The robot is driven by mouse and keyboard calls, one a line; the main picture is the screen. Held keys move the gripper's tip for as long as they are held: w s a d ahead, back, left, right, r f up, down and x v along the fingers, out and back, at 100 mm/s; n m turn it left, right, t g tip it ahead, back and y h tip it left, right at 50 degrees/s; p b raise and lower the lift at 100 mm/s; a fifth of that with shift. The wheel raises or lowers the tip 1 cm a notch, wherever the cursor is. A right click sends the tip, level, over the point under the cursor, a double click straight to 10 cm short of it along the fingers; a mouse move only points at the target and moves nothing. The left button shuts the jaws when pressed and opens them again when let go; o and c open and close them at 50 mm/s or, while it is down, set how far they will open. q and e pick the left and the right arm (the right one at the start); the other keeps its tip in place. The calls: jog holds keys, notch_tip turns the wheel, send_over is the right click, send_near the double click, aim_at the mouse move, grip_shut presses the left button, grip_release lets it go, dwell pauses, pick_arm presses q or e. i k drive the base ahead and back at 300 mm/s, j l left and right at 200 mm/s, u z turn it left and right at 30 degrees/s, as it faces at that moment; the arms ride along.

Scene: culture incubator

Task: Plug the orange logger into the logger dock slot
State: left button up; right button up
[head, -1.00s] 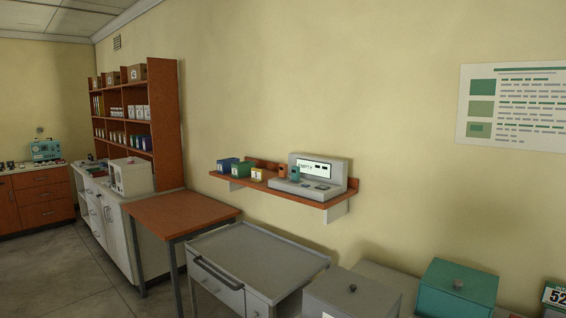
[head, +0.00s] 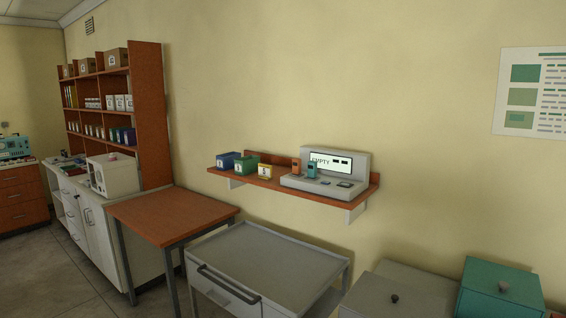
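The logger dock (head: 345,188) is a light grey unit with an upright back and a screen reading "EMPTY". It stands on the right part of an orange-brown wall shelf (head: 262,182). A small orange logger (head: 296,166) stands upright at the left end of the dock, and a teal one (head: 311,170) stands beside it. Whether the orange logger sits in a slot or only in front of the dock is too small to tell. Dark flat patches show on the dock's front part. Neither of my grippers is in view.
A grey cart (head: 262,268) stands below the shelf, beside a brown table (head: 172,213). Grey (head: 400,292) and teal (head: 500,290) lidded boxes are at lower right.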

aim_at(296, 163)
jog(key=i+j, duration=0.25)
jog(key=j, duration=0.15)
jog(key=i+j+z, duration=0.1)
jog(key=j, duration=0.35)
jog(key=i+j, duration=0.55)
jog(key=j, duration=0.3)
jog(key=i+j+z, duration=0.1)
jog(key=i+j, duration=0.15)
jog(key=j, duration=0.2)
jog(key=i+j, duration=0.2)
jog(key=j, duration=0.25)
jog(key=i+j+z, duration=0.1)
jog(key=j, duration=0.35)
jog(key=i+j, duration=0.3)
jog(key=j, duration=0.15)
